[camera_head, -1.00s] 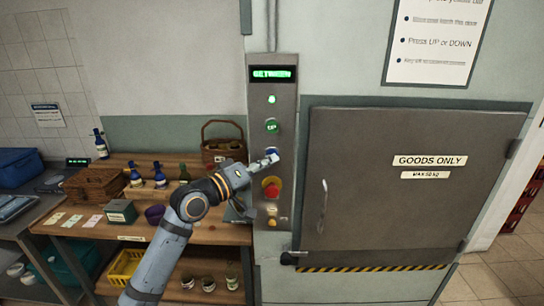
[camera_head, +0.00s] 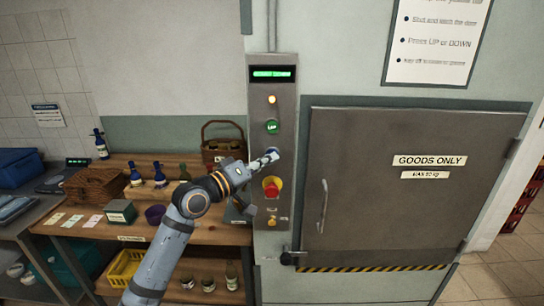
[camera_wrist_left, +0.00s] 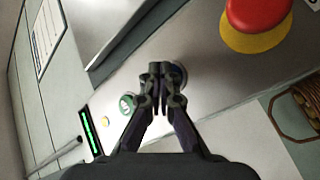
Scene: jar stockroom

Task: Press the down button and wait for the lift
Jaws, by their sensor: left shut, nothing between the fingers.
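The lift's control panel (camera_head: 285,115) is a grey metal strip beside the closed lift door (camera_head: 370,220). The display's text is too small to read.
A red stop button (camera_head: 271,187) on yellow sits just below my gripper. The lift door has a vertical handle (camera_head: 324,205) and a "GOODS ONLY" sign (camera_head: 430,160). A wooden table (camera_head: 190,232) with bottles and a wicker basket (camera_head: 95,186) stands left of the panel.

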